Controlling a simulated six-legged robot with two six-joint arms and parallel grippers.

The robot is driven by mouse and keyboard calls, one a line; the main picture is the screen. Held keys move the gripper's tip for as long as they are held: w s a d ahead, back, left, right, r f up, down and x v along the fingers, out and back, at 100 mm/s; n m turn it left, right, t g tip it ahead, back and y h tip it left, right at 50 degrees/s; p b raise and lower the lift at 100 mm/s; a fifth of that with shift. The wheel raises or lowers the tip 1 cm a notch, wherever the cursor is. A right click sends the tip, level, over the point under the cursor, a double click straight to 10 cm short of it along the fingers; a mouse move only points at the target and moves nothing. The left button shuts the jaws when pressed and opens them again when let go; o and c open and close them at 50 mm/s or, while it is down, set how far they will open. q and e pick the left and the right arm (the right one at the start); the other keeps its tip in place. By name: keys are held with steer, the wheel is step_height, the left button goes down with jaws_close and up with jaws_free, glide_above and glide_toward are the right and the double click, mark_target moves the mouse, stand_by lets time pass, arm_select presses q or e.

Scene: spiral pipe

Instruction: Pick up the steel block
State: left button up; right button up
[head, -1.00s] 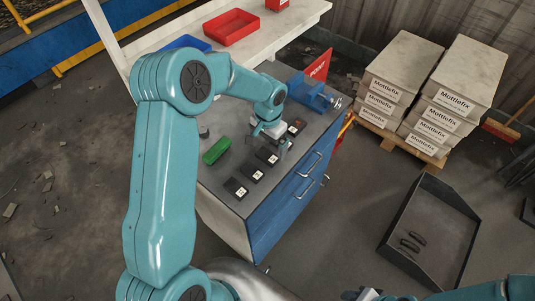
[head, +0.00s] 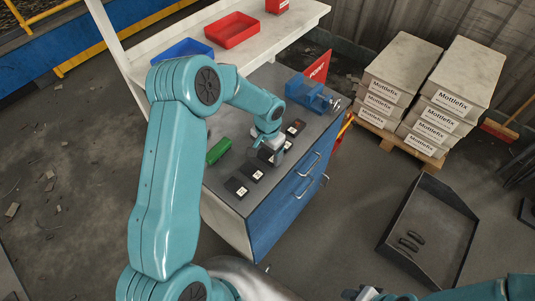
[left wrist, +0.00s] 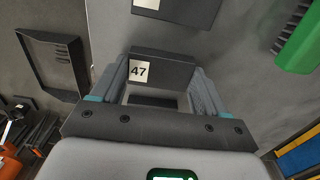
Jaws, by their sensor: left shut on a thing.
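A dark grey block labelled 47 (left wrist: 170,70) sits between the two fingers of my left gripper (left wrist: 157,76) in the left wrist view. The fingers are shut on its sides. In the head view my left gripper (head: 271,155) is low over the bench, in the row of dark labelled blocks, and hides most of the held block. I cannot tell from its look alone that it is the steel one. My right gripper (head: 366,294) shows only in part at the bottom edge, and its jaws are unclear.
Other dark labelled blocks (head: 237,187) lie along the grey bench (head: 225,205). A green block (head: 218,151) lies left of the row. A blue vise (head: 312,93) stands at the back. Red (head: 232,28) and blue (head: 188,50) trays sit on the shelf behind.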

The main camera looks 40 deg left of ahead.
mark_target(268, 155)
arm_select(q)
steer(key=shift+r, duration=0.7)
step_height(268, 155, up, 18)
steer(key=b, duration=0.2)
steer(key=s+d+f+n, duration=0.1)
steer(key=s+d+f, duration=0.2)
steer(key=d+f, duration=0.4)
steer(key=d, duration=0.4)
steer(key=shift+s+d+f, duration=0.25)
steer(key=shift+s+d, duration=0.05)
steer(key=shift+s, duration=0.05)
